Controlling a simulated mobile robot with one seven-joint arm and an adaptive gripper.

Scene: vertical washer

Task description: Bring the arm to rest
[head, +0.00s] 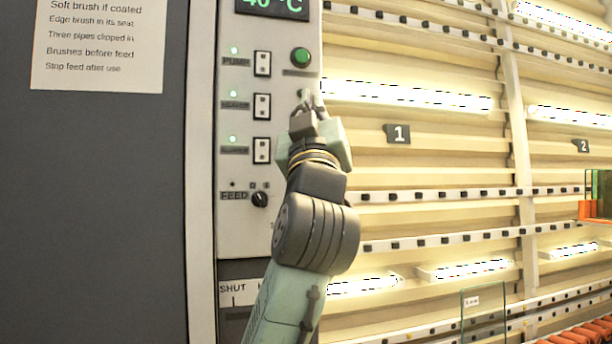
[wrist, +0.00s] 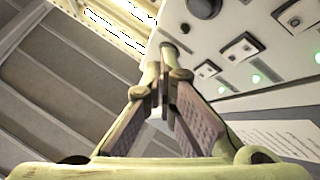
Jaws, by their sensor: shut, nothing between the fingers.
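My gripper (head: 312,104) is raised in front of the control panel (head: 230,187) in the head view, near the panel's right edge. Its fingers are together with nothing between them. In the wrist view my gripper (wrist: 167,95) also shows shut and empty, with the panel (wrist: 262,30) beyond it at the upper right. My arm runs up from the bottom of the head view, bent at the wrist. I cannot tell whether the fingertips touch the panel.
A green button (head: 301,56) and rocker switches (head: 262,107) with lit green lamps are on the panel, above a FEED knob (head: 260,199). A paper notice (head: 97,45) hangs on the dark cabinet at left. Lit racks with rollers (head: 430,193) stand at right; a glass pane (head: 484,312) is low there.

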